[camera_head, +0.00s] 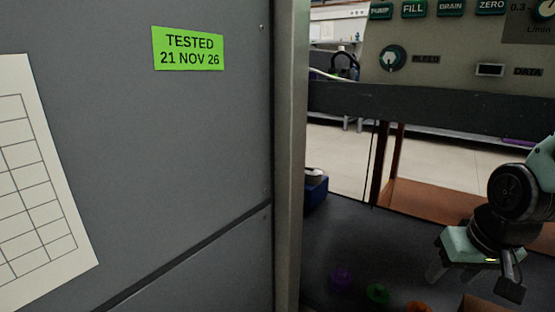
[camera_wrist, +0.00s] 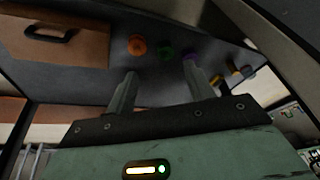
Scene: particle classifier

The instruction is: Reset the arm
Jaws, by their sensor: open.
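My arm reaches in at the right edge of the head view. My gripper (camera_head: 472,280) hangs low there over a dark surface (camera_head: 335,235), with its fingers pointing down. In the wrist view my gripper (camera_wrist: 160,70) shows two fingers spread apart with nothing between them. A purple knob-like piece (camera_head: 341,277), a green one (camera_head: 377,293) and an orange one (camera_head: 418,306) sit in a row on the dark surface, left of the gripper. The wrist view shows them beyond the fingertips, apart from them as far as I can tell.
A tall grey cabinet (camera_head: 180,150) with a green "TESTED" label (camera_head: 188,48) fills the left. A control panel (camera_head: 440,60) with buttons stands above a dark ledge (camera_head: 430,110). A blue bin (camera_head: 316,190) is beside the cabinet edge. A brown handled panel (camera_wrist: 85,48) shows in the wrist view.

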